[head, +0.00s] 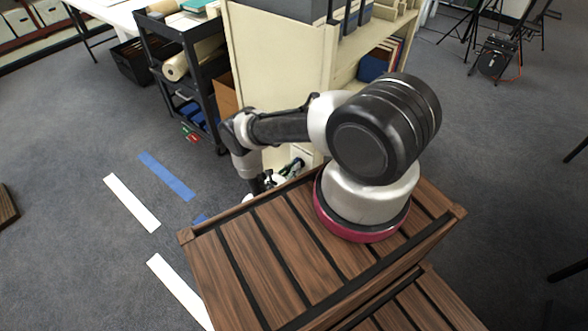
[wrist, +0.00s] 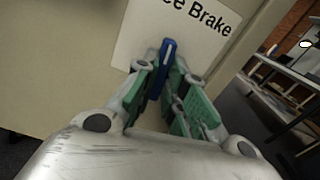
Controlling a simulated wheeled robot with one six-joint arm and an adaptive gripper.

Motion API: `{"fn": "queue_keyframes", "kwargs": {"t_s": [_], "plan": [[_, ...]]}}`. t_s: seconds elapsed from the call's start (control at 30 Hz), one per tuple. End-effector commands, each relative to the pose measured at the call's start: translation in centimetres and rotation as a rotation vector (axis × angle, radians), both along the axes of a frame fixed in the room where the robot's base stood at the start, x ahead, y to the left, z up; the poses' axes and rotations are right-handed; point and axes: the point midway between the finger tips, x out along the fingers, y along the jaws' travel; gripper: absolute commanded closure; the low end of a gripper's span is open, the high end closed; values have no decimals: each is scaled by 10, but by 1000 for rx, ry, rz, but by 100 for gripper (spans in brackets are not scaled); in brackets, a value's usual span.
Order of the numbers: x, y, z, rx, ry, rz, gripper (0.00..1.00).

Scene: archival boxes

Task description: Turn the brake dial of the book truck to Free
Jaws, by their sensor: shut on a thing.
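The book truck (head: 275,60) is the tall cream unit behind the wooden deck. Its cream end panel (wrist: 55,60) fills the left of the wrist view. A white label (wrist: 125,50) on it reads "Brake" at the right, with a partly cut-off word ending in "e" to its left. The brake dial (wrist: 166,56) has a blue handle with a white line, pointing up toward the label's lettering. My gripper (wrist: 165,80) is shut on this handle, with green pads on both sides. In the head view my gripper (head: 290,172) is low against the panel, partly hidden by the deck's edge.
The slatted wooden deck (head: 250,265) lies under my arm. A black cart (head: 180,70) with rolls stands left of the truck. White and blue tape strips (head: 131,203) mark the grey floor.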

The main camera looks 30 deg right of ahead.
Motion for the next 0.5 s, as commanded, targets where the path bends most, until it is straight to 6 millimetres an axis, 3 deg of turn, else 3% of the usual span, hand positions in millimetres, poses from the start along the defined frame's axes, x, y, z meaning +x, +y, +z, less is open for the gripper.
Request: {"fn": "queue_keyframes", "kwargs": {"t_s": [0.5], "plan": [[1,1,-1,-128,360,2,100]]}}
